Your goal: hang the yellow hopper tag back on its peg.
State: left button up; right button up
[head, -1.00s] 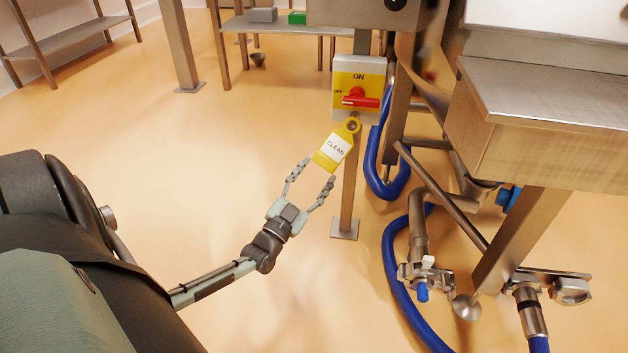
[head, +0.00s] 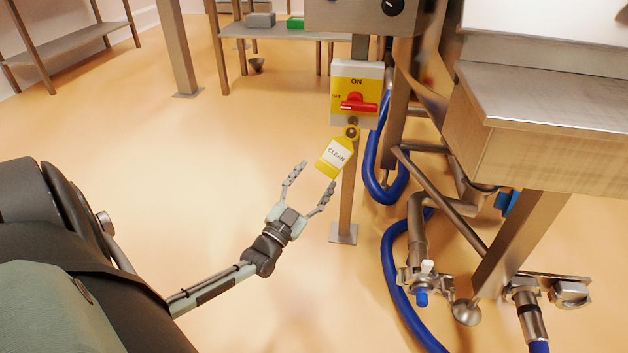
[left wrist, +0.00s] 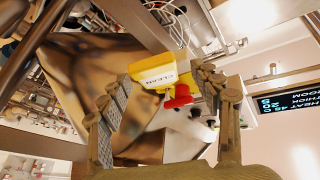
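The yellow tag (head: 336,157) with a white "CLEAN" label hangs tilted, its lower end swung to the left. Its top hole is at the round metal peg (head: 352,132) just under the yellow switch plate; the tag seems to be around the peg. My left gripper (head: 317,175) is open and empty, just below and left of the tag, with a small gap visible. In the left wrist view the tag (left wrist: 155,75) shows beyond and between the spread fingers (left wrist: 160,100). My right gripper is not in view.
The switch plate with its red handle (head: 357,103) sits right above the tag, on a thin metal post (head: 348,205). Blue hoses (head: 392,265) and the steel hopper frame (head: 520,240) stand to the right. The floor on the left is clear.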

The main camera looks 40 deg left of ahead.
pick_arm(q)
jog(key=shift+o, duration=0.9)
jog(key=shift+s+f, duration=0.1)
jog(key=v, duration=1.1)
jog(key=shift+s, duration=0.4)
jog(key=shift+s, duration=0.1)
